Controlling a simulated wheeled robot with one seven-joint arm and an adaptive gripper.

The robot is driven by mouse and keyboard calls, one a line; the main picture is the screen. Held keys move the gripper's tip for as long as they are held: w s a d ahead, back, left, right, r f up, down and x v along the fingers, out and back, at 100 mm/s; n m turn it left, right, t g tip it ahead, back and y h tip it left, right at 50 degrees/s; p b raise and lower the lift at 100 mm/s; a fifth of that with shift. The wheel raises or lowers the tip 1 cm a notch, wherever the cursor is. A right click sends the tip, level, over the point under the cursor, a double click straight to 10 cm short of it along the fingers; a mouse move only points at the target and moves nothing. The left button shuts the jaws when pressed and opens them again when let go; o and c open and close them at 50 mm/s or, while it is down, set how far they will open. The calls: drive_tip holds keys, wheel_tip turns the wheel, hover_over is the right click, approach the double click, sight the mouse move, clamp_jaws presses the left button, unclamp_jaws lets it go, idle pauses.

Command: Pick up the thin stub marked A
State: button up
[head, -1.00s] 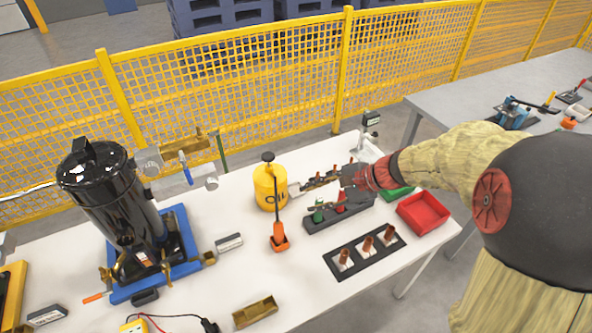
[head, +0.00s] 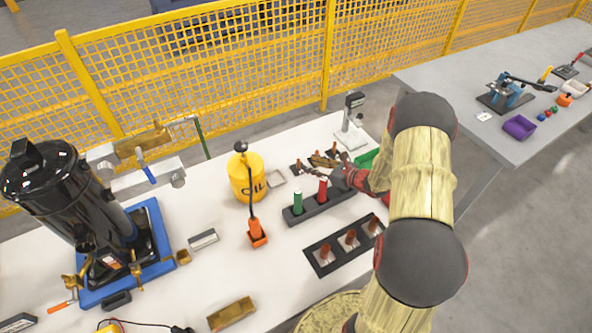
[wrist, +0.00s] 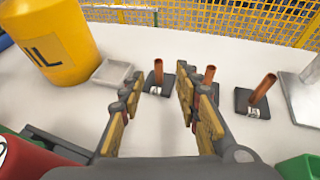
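Three thin copper stubs stand in dark square bases on the table's far side: a left one (wrist: 158,72), a middle one (wrist: 208,76) and a right one (wrist: 262,88). White labels show on the left and right bases, but I cannot read the letters, so I cannot tell which stub is A. My gripper (wrist: 160,82) is open and empty. In the wrist view the left stub appears between its fingertips, beyond them. The right finger partly hides the middle stub's base. In the head view my gripper (head: 325,166) is close by these stubs.
A yellow oil can (head: 246,178) and a small grey tray (wrist: 113,74) stand left of the stubs. A dark rack with green and red cylinders (head: 320,205) is nearer. A black holder (head: 311,255) bears three more copper stubs. A scale-like stand (head: 350,135) is to the right.

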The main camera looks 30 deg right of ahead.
sight(298, 160)
drive_tip(key=shift+f, duration=0.5)
drive_tip(key=shift+b+x, duration=0.55)
drive_tip(key=shift+x, duration=0.7)
drive_tip(key=shift+a+r+b+x, duration=0.15)
drive_tip(key=shift+b+x, duration=0.4)
drive_tip(key=shift+x, duration=0.8)
drive_tip(key=shift+a+r+b+x, duration=0.15)
drive_tip(key=shift+b+x, duration=0.4)
drive_tip(key=shift+x, duration=0.8)
drive_tip(key=shift+w+d+r, duration=0.1)
drive_tip(key=shift+c, duration=0.4)
drive_tip(key=c, duration=0.7)
clamp_jaws()
